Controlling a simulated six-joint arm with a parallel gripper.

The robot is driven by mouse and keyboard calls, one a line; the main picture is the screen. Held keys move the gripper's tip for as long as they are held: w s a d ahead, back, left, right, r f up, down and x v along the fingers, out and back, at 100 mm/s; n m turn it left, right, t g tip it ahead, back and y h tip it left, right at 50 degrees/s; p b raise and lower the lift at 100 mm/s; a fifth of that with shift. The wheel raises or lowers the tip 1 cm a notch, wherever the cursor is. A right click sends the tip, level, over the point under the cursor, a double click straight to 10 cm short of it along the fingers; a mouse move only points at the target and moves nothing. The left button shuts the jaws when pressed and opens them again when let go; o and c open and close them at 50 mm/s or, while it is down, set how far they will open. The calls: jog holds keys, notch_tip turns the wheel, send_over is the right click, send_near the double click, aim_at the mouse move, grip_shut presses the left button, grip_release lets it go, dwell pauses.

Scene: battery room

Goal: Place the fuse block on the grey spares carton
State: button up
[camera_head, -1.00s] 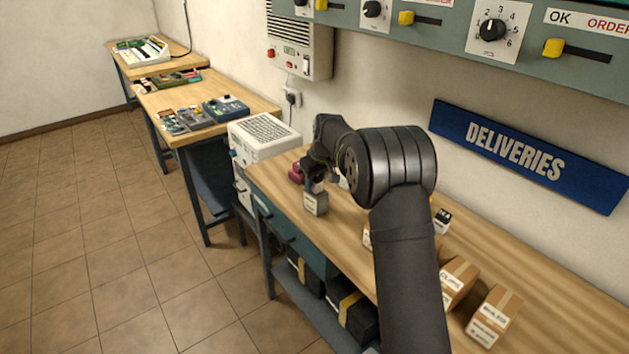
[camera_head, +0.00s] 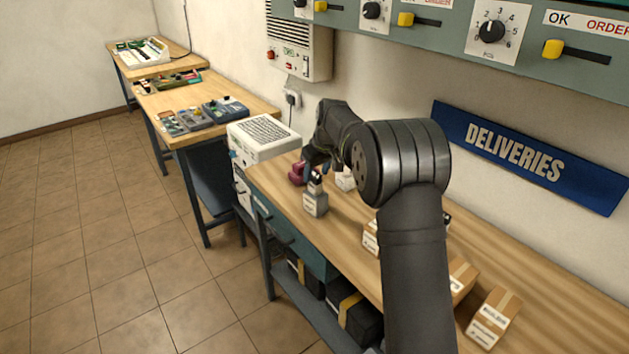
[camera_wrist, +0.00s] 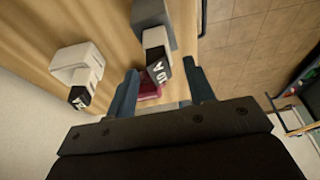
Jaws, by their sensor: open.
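The fuse block (camera_head: 315,184), white with a black end, stands upright on the grey spares carton (camera_head: 315,206) near the front edge of the bench. In the wrist view the fuse block (camera_wrist: 156,58) shows "10A" on its black end, with part of the grey carton (camera_wrist: 150,12) beyond it. My gripper (camera_head: 318,164) is open just above the block. In the wrist view its fingers (camera_wrist: 160,85) are spread on either side, with clear gaps to the block's end.
A dark pink object (camera_head: 297,174) lies behind the grey carton. A white carton (camera_wrist: 76,62) with another black-ended block is beside it in the wrist view. Brown cartons (camera_head: 493,318) stand on the right of the bench, and a white machine (camera_head: 263,137) at its far end.

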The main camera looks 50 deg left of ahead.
aim_at(314, 182)
jog(key=v, duration=0.7)
jog(key=shift+r, duration=0.15)
jog(key=shift+d, duration=0.1)
jog(key=x, duration=1.2)
jog(key=shift+f, duration=0.25)
notch_tip(314, 182, up, 3)
jog(key=shift+f, duration=0.1)
jog(key=shift+r, duration=0.7)
